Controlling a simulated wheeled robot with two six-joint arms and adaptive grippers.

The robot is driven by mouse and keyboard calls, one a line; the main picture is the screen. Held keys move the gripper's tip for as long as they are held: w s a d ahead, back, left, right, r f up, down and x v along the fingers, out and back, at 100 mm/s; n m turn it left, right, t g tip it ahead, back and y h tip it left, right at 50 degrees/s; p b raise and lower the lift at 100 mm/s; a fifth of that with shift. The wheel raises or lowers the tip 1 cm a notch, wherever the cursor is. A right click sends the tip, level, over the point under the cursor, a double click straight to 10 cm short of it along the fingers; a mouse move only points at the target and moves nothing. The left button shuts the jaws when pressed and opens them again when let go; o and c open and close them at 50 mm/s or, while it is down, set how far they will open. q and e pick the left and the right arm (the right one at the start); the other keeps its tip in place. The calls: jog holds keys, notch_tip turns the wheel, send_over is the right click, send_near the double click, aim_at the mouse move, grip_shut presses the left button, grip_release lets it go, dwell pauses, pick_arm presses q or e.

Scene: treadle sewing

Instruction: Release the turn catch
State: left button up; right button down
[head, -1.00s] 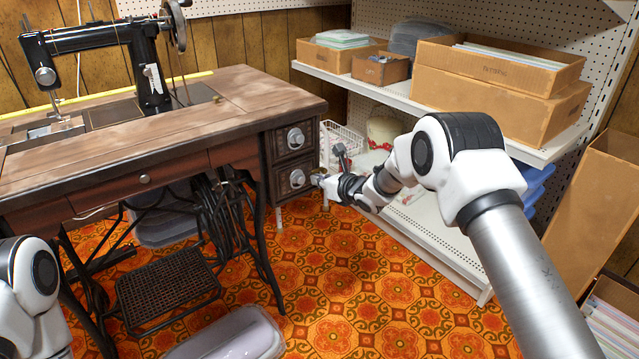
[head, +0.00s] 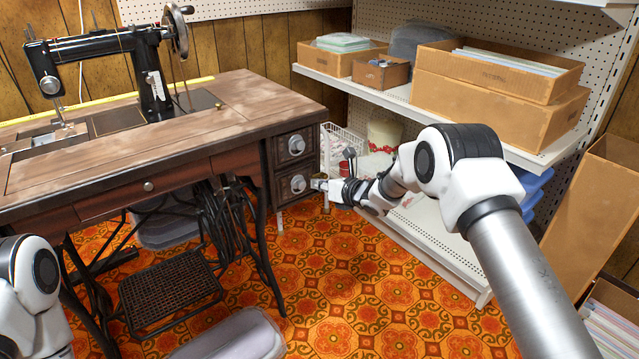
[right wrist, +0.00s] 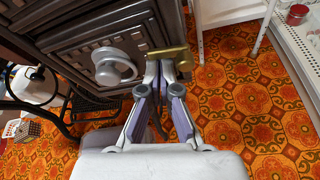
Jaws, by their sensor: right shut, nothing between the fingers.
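The turn catch looks like the brass bar (right wrist: 170,51) at the edge of the lower drawer front (right wrist: 90,45) in the right wrist view. It lies roughly level, its left part over the drawer's dark frame and its right end past the cabinet edge. My right gripper (right wrist: 162,68) is shut and empty, with its fingertips just below the bar; I cannot tell whether they touch it. In the head view, my right gripper (head: 321,185) is beside the lower drawer knob (head: 298,184), where the catch is small and partly hidden. My left gripper is out of view.
The round drawer knob (right wrist: 113,66) stands out left of my fingers. The sewing table (head: 120,150) carries a black sewing machine (head: 150,65). White shelving (head: 440,235) with cardboard boxes (head: 500,95) stands behind my right arm. Patterned floor (head: 340,290) is open below.

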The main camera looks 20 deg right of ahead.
notch_tip(320, 180, up, 2)
jog(key=m+y+p, duration=0.1)
jog(key=m, duration=0.2)
jog(key=m+y+p, duration=0.2)
jog(key=m, duration=0.1)
jog(key=shift+r, duration=0.1)
jog(key=m, duration=0.1)
jog(key=m+y, duration=0.1)
jog(key=r+m, duration=0.1)
jog(key=shift+w+d+m+t+y, duration=0.15)
jog(key=shift+d+m+t+y, duration=0.15)
jog(key=shift+d+m+y, duration=0.1)
send_near(310, 170)
jog(key=v, duration=0.5)
jog(key=shift+s+d, duration=0.2)
jog(key=shift+d, duration=0.05)
jog(key=shift+f, duration=0.15)
